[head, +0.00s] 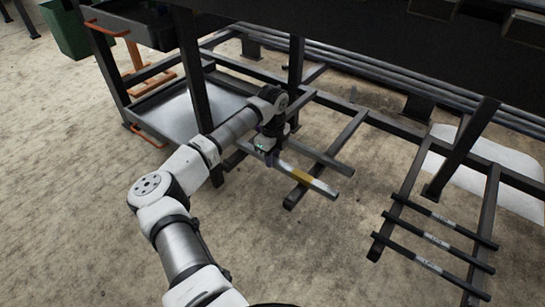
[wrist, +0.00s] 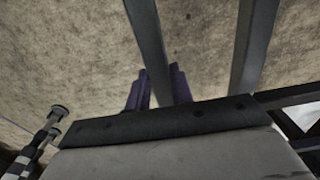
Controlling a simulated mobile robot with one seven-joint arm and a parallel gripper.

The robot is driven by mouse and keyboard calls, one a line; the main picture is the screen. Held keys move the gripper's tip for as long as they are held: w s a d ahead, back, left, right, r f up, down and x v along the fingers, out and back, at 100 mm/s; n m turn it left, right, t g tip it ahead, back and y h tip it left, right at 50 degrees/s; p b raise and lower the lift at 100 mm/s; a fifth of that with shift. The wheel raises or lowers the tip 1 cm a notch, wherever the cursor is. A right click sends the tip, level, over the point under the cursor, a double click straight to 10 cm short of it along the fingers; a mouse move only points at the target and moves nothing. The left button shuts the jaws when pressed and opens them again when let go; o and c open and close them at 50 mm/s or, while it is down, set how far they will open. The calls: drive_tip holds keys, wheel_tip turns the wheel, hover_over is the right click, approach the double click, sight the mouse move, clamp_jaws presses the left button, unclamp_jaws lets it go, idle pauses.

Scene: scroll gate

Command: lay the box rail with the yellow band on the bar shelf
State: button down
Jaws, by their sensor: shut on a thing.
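My gripper (head: 268,152) is shut on the box rail (head: 322,187), a light grey bar with a yellow band (head: 302,176) toward its right end. The rail slants down to the right, above or across two dark support arms (head: 296,194) that jut from the rack. I cannot tell whether it touches them. In the wrist view the purple fingers (wrist: 158,88) close around the rail (wrist: 148,35). Another dark rail (head: 330,161) lies across the same arms, behind the held one and roughly parallel. It seems to show in the wrist view too (wrist: 254,45).
To the right, two more support arms (head: 394,215) carry several dark bars with small pale labels (head: 436,240). A grey tray shelf (head: 180,116) and dark upright posts (head: 296,75) stand behind my arm. The concrete floor in front is clear.

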drive_tip(key=shift+f, duration=0.1)
drive_tip(key=c, duration=1.2)
unclamp_jaws()
drive_tip(key=shift+c, duration=0.2)
wheel_tip(320, 180, up, 12)
drive_tip(key=p, duration=0.4)
drive_tip(key=shift+p, duration=0.35)
